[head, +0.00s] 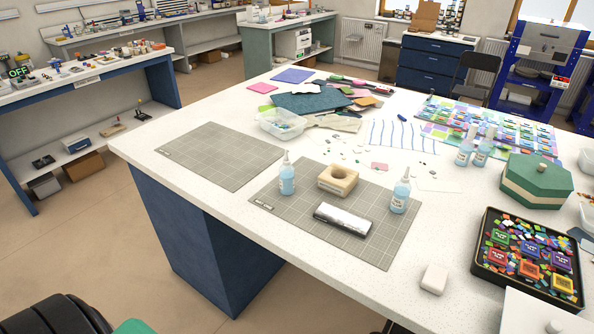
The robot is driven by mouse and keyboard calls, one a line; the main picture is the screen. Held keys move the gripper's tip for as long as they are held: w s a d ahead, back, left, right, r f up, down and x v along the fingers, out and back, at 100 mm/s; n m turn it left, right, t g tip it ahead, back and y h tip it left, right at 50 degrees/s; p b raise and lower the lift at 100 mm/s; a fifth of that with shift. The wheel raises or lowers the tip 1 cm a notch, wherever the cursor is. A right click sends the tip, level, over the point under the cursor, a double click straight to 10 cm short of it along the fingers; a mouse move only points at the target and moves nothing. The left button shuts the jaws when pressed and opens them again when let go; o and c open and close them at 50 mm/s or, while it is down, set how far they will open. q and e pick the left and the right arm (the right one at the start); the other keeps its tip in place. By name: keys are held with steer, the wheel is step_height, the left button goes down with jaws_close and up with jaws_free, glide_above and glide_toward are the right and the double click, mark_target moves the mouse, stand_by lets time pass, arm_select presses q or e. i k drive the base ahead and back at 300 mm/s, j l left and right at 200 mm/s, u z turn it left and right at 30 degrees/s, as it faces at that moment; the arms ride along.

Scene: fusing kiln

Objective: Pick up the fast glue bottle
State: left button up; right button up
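Two clear bottles of light blue liquid with narrow pointed tips stand upright on the grey gridded cutting mat (385,248). One, the left bottle (287,181), is near the mat's back left edge. The other, the right bottle (400,197), is near its right edge. Two similar bottles stand close together farther back, a rear left bottle (464,153) and a rear right bottle (482,153). Their labels are too small to read, so I cannot tell which is the fast glue bottle. Neither of my grippers is in view.
A wooden block with a round hole (338,180) and a dark silvery bar (342,218) lie between the mat bottles. A white block (434,279), a black tray of coloured pieces (478,262) and a green-lidded box (537,177) are to the right. A second mat (215,155) is bare.

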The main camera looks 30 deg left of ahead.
mark_target(287, 171)
steer(key=l, duration=0.4)
steer(key=k+l, duration=0.15)
steer(key=l, duration=0.3)
steer(key=l+u, duration=0.1)
steer(key=l, duration=0.3)
